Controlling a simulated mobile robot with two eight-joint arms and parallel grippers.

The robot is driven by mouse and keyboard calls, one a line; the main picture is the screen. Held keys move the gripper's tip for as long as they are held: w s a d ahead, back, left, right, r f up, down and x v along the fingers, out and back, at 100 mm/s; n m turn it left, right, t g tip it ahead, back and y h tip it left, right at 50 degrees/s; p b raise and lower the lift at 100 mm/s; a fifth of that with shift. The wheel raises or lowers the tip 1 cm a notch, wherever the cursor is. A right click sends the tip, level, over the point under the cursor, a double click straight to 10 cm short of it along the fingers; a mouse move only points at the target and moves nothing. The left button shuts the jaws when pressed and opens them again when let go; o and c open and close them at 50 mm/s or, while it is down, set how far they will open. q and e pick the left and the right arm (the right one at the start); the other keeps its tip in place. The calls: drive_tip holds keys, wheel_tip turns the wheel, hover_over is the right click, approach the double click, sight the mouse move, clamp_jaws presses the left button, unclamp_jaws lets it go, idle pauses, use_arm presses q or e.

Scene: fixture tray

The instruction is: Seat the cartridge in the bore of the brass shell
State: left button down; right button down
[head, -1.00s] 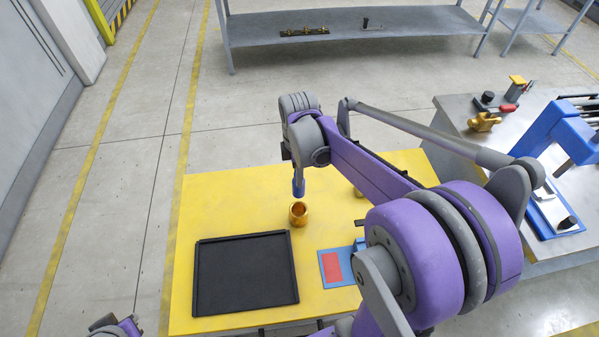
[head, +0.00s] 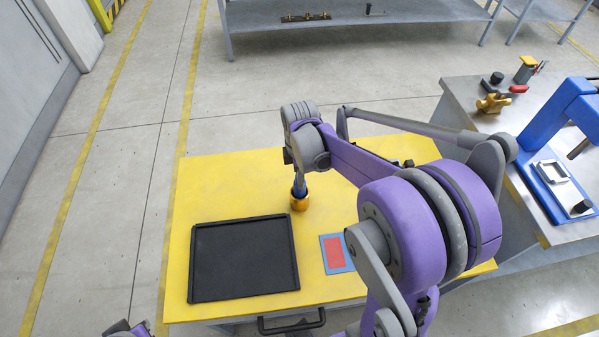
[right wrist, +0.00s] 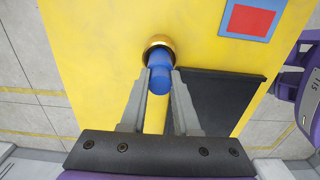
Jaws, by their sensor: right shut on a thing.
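The brass shell (head: 300,203) stands on the yellow table just beyond the black tray's right corner. In the right wrist view its rim (right wrist: 160,40) curves around the far end of the blue cartridge. My right gripper (right wrist: 160,82) is shut on the blue cartridge (right wrist: 159,76), with one finger on each side. In the head view the cartridge (head: 299,189) is nearly upright, its lower end at the shell's mouth and seemingly inside the bore. How deep it sits is hidden. My left gripper is out of view; only a bit of my left arm shows at the bottom edge.
A black tray (head: 242,300) lies on the yellow table (head: 225,175), left of and nearer than the shell. A blue plate with a red patch (head: 334,252) lies to the right. A metal bench (head: 468,105) with a blue press stands farther right.

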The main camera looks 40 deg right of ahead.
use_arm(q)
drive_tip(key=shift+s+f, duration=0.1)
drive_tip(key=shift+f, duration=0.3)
use_arm(e)
drive_tip(key=shift+f, duration=0.55)
drive_tip(key=c, duration=0.6)
unclamp_jaws()
drive_tip(key=shift+o, duration=0.2)
wheel_tip(320, 180, up, 7)
drive_tip(key=p, duration=0.3)
drive_tip(key=shift+w+r, duration=0.1)
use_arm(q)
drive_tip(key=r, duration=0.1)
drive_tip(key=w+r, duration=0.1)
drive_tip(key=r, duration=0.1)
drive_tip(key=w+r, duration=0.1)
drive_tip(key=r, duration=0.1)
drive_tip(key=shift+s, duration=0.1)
